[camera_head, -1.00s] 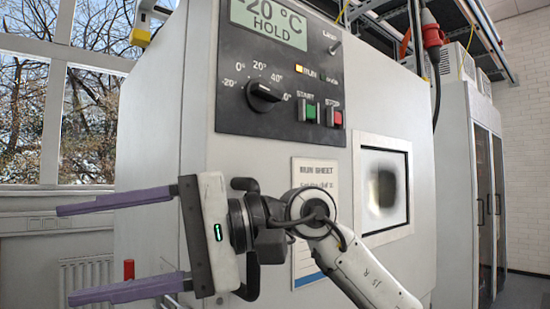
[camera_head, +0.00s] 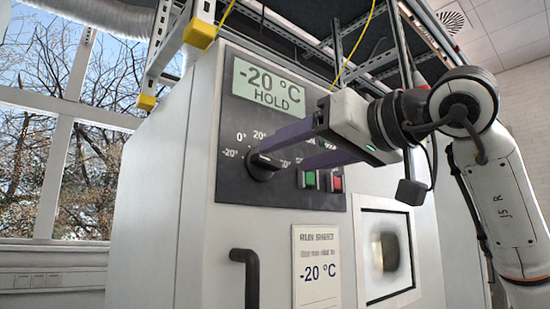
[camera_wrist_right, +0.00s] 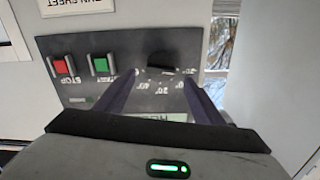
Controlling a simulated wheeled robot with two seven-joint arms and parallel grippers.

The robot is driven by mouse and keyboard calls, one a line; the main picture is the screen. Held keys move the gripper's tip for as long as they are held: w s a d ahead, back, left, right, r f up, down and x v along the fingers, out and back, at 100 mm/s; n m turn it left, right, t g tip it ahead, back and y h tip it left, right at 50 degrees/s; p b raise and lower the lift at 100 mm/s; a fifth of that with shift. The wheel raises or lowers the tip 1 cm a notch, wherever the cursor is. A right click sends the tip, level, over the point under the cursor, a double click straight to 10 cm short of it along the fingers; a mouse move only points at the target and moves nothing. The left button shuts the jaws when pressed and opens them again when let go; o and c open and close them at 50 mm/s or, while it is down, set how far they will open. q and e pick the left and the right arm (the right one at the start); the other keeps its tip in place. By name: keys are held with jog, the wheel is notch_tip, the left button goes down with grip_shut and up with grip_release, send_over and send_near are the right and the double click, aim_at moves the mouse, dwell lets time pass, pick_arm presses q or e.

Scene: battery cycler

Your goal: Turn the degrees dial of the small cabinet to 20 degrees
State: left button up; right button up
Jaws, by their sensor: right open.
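The cabinet (camera_head: 190,200) is light grey with a dark control panel. Its black degrees dial (camera_head: 262,165) has a printed scale including -20°, 0° and 20°; I cannot tell clearly which mark it points at. The display (camera_head: 268,88) above reads "-20 °C HOLD". My right gripper (camera_head: 279,155) is open, its two purple fingers pointing at the dial and partly covering the scale. In the right wrist view, the dial (camera_wrist_right: 165,62) appears upside down between and just beyond the fingertips (camera_wrist_right: 160,76); contact is not evident. My left gripper is not in view.
Green (camera_head: 309,179) and red (camera_head: 335,183) buttons sit right of the dial, close to the lower finger. A metal frame stands on top.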

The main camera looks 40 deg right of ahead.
aim_at(271, 161)
jog(key=w, duration=0.5)
jog(key=shift+w+a, duration=0.15)
jog(key=shift+a, duration=0.1)
jog(key=c, duration=1)
jog(key=shift+c, duration=0.2)
